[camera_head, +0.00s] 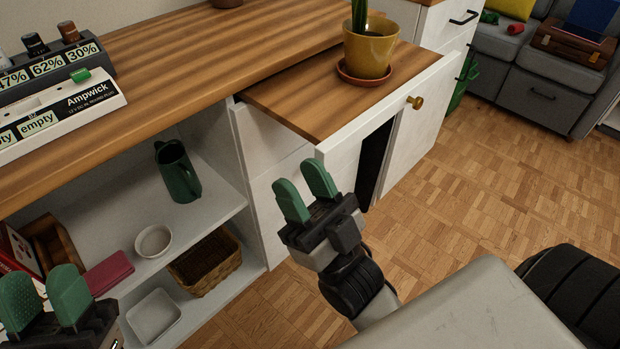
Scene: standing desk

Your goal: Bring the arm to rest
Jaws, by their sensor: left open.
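My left gripper (42,289) is at the bottom left corner, in front of the open shelf. Its two green fingers point up and stand apart, with nothing between them. My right gripper (303,179) is near the middle of the view, in front of the white cabinet front below the pulled-out wooden top. Its green fingers point up with a gap between them, and it holds nothing. My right arm runs from it toward the bottom right. Most of my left arm is out of view.
The wooden desk (180,62) carries a white Ampwick rack (75,104). A yellow pot (370,48) stands on the pulled-out top (300,98). The shelf holds a green pitcher (177,172), a bowl (153,241) and a basket (207,264). Open floor (500,190) lies right.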

